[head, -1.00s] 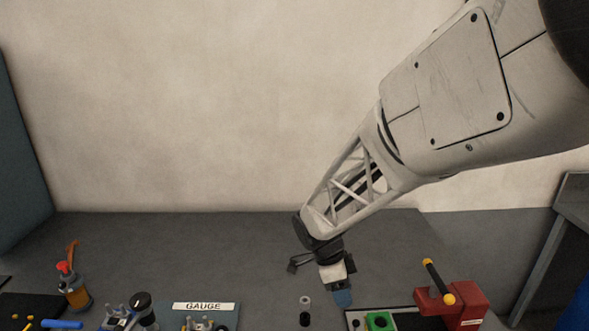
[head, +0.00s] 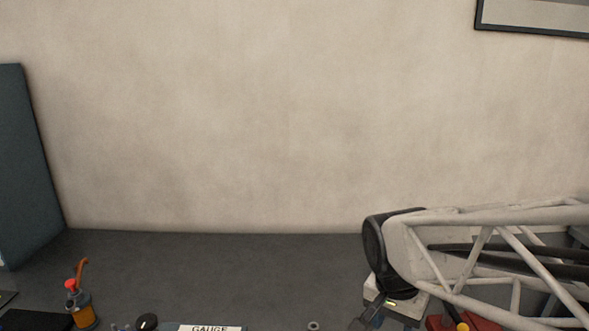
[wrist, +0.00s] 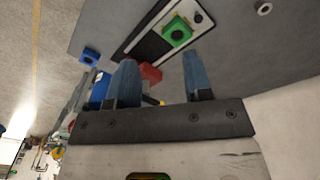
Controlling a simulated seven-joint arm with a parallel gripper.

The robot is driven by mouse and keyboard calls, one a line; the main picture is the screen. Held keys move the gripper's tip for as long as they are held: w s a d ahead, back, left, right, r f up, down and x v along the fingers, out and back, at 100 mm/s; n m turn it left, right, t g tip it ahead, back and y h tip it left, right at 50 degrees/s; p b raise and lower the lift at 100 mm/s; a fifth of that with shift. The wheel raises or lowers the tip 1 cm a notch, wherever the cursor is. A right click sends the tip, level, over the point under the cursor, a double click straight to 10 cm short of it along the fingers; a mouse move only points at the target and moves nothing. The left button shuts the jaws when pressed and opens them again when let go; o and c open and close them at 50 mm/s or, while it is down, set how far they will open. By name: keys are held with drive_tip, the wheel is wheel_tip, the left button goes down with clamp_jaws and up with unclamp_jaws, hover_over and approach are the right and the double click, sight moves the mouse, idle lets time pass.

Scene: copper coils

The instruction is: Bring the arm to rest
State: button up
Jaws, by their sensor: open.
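My gripper shows in the wrist view (wrist: 160,80) with its two blue fingers spread apart and nothing between them. In the head view my arm comes in from the right edge, low over the right side of the bench, and its fingertips are cut off or hidden at the lower edge. The gripper is above the bench, apart from the things below it.
The wrist view shows a green block (wrist: 177,31) on a black and white plate and a small blue block (wrist: 89,55). In the head view an orange bottle (head: 83,311) stands left, near a GAUGE label (head: 210,328). The grey bench (head: 220,270) is clear in the middle.

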drive_tip(key=s+d+r+n+t+y, duration=0.1)
drive_tip(key=s+r+n+t, duration=0.1)
drive_tip(key=s+n, duration=0.5)
drive_tip(key=shift+s+r, duration=0.4)
drive_tip(key=shift+r, duration=0.3)
